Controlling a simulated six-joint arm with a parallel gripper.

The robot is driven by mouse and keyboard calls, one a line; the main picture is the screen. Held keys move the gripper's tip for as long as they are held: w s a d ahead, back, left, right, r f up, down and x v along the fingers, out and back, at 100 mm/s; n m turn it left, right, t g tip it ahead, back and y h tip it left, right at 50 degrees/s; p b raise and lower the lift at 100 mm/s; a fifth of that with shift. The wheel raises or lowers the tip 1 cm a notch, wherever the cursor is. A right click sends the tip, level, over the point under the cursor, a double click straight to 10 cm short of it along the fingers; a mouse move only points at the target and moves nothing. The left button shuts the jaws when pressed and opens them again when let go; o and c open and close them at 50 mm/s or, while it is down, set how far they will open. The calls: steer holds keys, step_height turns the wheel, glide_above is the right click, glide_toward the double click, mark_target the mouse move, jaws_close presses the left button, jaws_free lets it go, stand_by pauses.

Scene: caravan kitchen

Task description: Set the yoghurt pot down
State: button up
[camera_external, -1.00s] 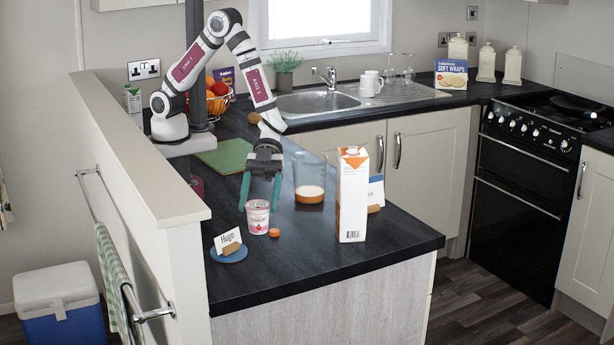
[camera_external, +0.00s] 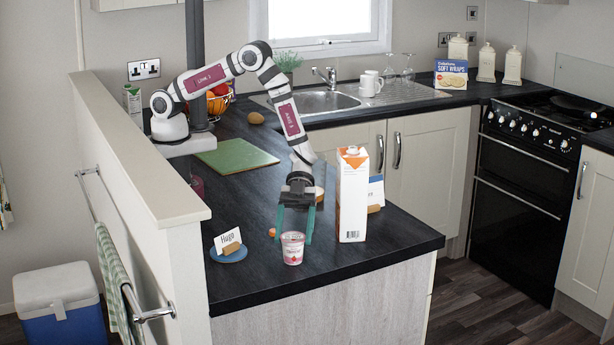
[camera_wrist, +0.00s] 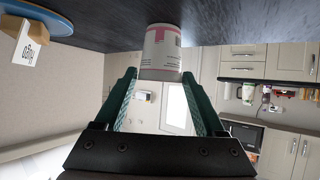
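The yoghurt pot (camera_external: 292,250) is white and pink and upright near the front of the dark worktop.
A tall orange-and-white carton (camera_external: 352,200) stands just right of my gripper. A name card (camera_external: 228,241) marked Hugo stands on a blue disc (camera_external: 230,256) to the left. A small orange piece (camera_external: 271,232) lies by the left finger. The worktop's front edge is close.

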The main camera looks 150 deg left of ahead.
steer(key=o, duration=0.4)
steer(key=shift+c, duration=0.2)
steer(key=shift+r, duration=0.3)
steer(key=v, duration=1.2)
steer(key=s+d+r+m+g, duration=0.1)
steer(key=s+d+r+g, duration=0.35)
steer(key=d, duration=0.55)
steer(key=s+d+r+m+g, duration=0.1)
steer(key=s+d+r+g, duration=0.4)
steer(key=d, duration=0.4)
steer(key=s+a+r+n+y, duration=0.1)
steer(key=s+y, duration=0.3)
steer(key=s, duration=0.3)
steer(key=s+r+n+y, duration=0.1)
steer(key=s+y, duration=0.3)
steer(key=s, duration=0.4)
steer(key=shift+a+n+g+y, duration=0.35)
steer(key=shift+a+n+y, duration=0.05)
steer(key=shift+n, duration=0.3)
